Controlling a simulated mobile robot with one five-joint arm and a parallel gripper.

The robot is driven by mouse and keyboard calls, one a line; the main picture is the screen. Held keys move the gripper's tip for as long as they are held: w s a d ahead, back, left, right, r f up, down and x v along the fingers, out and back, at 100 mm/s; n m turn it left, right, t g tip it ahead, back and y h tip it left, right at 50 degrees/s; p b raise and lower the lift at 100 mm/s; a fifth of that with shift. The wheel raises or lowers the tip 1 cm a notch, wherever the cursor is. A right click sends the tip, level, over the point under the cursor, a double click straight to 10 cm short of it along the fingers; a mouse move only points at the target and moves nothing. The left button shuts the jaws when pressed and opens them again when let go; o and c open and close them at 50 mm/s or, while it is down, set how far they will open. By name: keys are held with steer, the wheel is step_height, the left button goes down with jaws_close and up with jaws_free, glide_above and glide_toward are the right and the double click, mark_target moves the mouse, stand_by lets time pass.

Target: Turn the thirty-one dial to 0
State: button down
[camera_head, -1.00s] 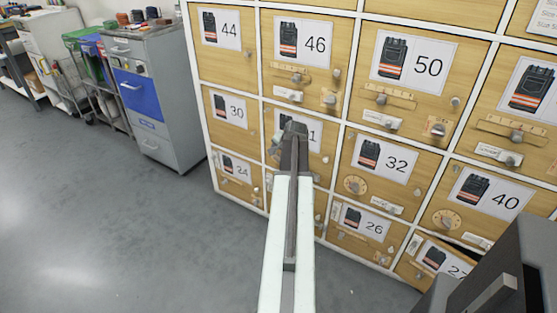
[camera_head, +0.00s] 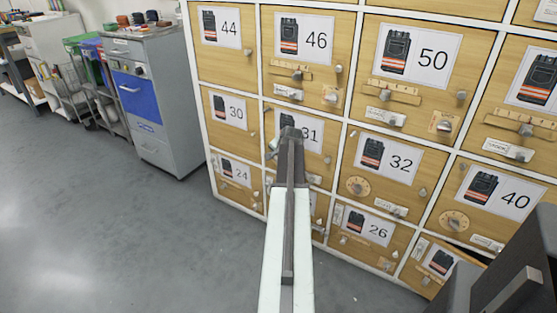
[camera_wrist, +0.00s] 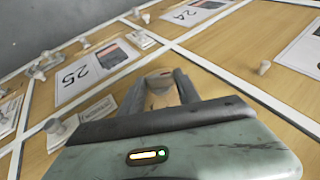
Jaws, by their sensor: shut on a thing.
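The locker door marked 31 (camera_head: 312,134) is in the middle of the head view, with my arm across its left and lower part. My gripper (camera_head: 289,133) is in front of this door. In the wrist view my gripper (camera_wrist: 163,84) has its two dark fingers either side of a small tan part, which I take to be the thirty-one dial (camera_wrist: 162,96). The fingers are closed on it. The dial's scale and pointer are hidden by the gripper and arm, so its setting cannot be read.
Doors marked 30 (camera_head: 235,107), 32 (camera_head: 401,163) and 46 (camera_head: 315,48) surround door 31, with small knobs and latches standing out. Door 32 has a round dial (camera_head: 358,186). A grey cabinet (camera_head: 160,95) stands left; open floor lies in front.

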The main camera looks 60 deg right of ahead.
steer(key=shift+w+r+g+p, duration=0.2)
steer(key=shift+w+g+p, duration=0.05)
steer(key=shift+g+p, duration=0.5)
steer(key=shift+w+n+g+p, duration=0.15)
steer(key=shift+n+g+p, duration=0.3)
steer(key=shift+g, duration=0.2)
steer(key=g, duration=0.2)
steer(key=shift+w+f+n+g+p, duration=0.15)
steer(key=shift+w+n+g+p, duration=0.15)
steer(key=shift+g, duration=0.1)
steer(key=shift+a+g, duration=0.1)
steer(key=shift+g, duration=1)
steer(key=c, duration=0.9)
jaws_free()
steer(key=shift+o, duration=0.2)
